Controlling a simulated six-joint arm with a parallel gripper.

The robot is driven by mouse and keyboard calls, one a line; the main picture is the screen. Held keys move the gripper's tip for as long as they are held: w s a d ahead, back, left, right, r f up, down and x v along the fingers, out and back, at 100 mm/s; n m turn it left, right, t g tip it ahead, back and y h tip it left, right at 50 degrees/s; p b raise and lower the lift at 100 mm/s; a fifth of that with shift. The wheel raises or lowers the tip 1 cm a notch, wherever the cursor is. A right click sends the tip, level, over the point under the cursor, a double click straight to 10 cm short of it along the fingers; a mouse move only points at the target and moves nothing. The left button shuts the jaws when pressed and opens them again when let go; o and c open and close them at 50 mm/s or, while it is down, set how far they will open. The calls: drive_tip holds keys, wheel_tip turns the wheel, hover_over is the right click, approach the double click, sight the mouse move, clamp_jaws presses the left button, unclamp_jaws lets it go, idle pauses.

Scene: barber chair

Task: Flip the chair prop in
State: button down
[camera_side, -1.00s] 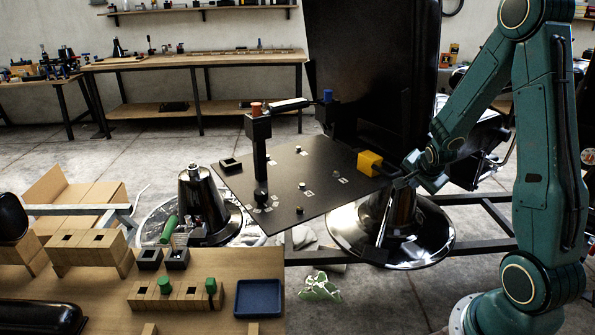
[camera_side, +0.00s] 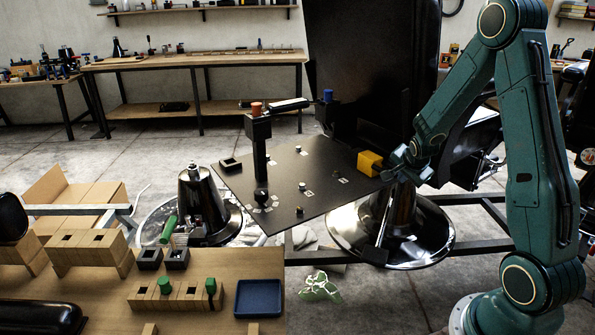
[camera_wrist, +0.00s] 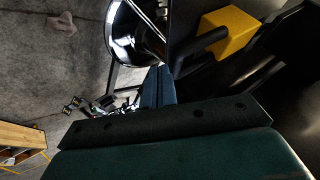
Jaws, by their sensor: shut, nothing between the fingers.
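A yellow block (camera_side: 369,163) sits at the right edge of the dark plate, beside the big black chair. In the wrist view the yellow block (camera_wrist: 230,32) is at upper right, with a black rod (camera_wrist: 200,43) sticking out to its left. I cannot tell for sure which part is the chair prop; this rod and block may be it. My gripper (camera_side: 388,170) is just right of the block, and my arm hides part of the rod there. In the wrist view the blue fingers (camera_wrist: 158,86) are together and empty, below and left of the rod, apparently apart from it.
The tall black chair back (camera_side: 372,75) rises behind my gripper. A shiny round base (camera_side: 385,245) stands below. A wooden bench (camera_side: 240,265) with blocks and a blue tray is at front left.

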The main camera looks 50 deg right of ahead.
drive_tip(key=shift+w+d, duration=0.35)
drive_tip(key=shift+w, duration=0.9)
drive_tip(key=shift+w+d, duration=0.3)
drive_tip(key=shift+w, duration=0.9)
drive_tip(key=shift+w+d, duration=0.35)
drive_tip(key=shift+w, duration=0.9)
drive_tip(key=shift+s, duration=0.1)
drive_tip(key=shift+s+a, duration=0.2)
drive_tip(key=shift+s, duration=0.35)
drive_tip(key=s, duration=0.2)
drive_tip(key=shift+s+a+f, duration=0.3)
drive_tip(key=shift+s+a, duration=0.1)
drive_tip(key=v, duration=1)
